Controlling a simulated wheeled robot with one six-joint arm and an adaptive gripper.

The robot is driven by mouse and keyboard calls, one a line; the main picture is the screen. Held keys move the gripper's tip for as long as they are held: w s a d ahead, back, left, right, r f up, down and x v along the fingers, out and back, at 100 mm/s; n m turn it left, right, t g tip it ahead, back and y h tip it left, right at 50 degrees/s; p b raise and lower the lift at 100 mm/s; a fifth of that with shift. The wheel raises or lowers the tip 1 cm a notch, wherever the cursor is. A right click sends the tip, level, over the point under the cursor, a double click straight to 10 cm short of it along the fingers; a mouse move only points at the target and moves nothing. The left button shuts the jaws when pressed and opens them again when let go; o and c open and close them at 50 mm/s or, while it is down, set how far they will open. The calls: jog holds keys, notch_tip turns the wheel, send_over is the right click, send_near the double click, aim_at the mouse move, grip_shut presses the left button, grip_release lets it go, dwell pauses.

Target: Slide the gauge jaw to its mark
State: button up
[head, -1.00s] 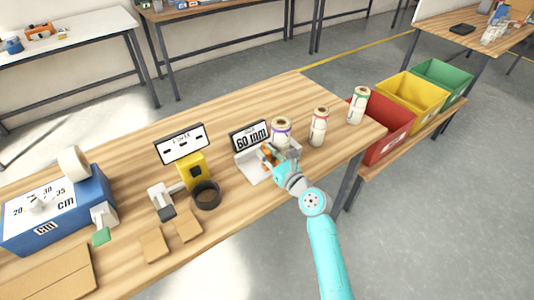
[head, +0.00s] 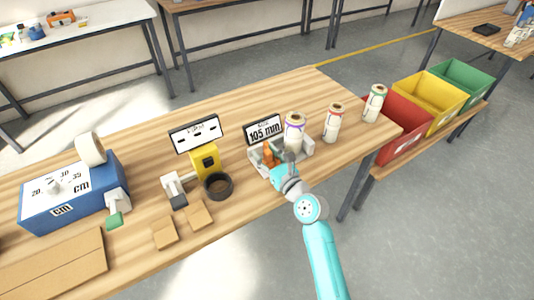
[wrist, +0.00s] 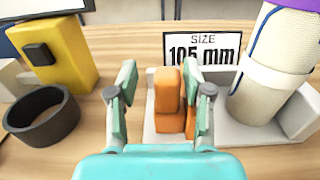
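The gauge has a pale base (head: 258,178) with an orange jaw (head: 269,157). Its sign (head: 264,129) reads 105 mm. In the wrist view the orange jaw (wrist: 168,98) stands upright between the spread fingers of my gripper (wrist: 160,80). The right finger is close against the jaw, and whether they touch is unclear. A gap shows between the left finger and the jaw. A white roll with a purple band (head: 294,133) stands at the gauge's right, apart from the jaw. I cannot make out a mark on the gauge.
A yellow device (head: 206,161) and a black ring (head: 218,186) are left of the gauge. Two more rolls (head: 332,122) (head: 374,104) stand to the right. A blue box (head: 75,205) is far left. Red, yellow and green bins (head: 400,130) lie beyond the table's right end.

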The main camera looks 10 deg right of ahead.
jog(key=v, duration=1.2)
dwell(0.5)
jog(key=s+f+n+g+h, duration=0.1)
jog(key=s+f+n+h, duration=0.2)
jog(key=s, duration=0.4)
jog(key=s+d+f+n, duration=0.1)
jog(key=s+f+n, duration=0.2)
jog(key=s+n, duration=0.4)
jog(key=s+f+n+g+h, duration=0.1)
jog(key=s+f+n+h, duration=0.15)
jog(key=s, duration=0.55)
jog(key=s+r+n, duration=0.3)
jog(key=s+n, duration=0.6)
jog(key=n, duration=0.1)
jog(key=s+r+n, duration=0.4)
jog(key=s+n, duration=0.6)
jog(key=shift+r, duration=0.2)
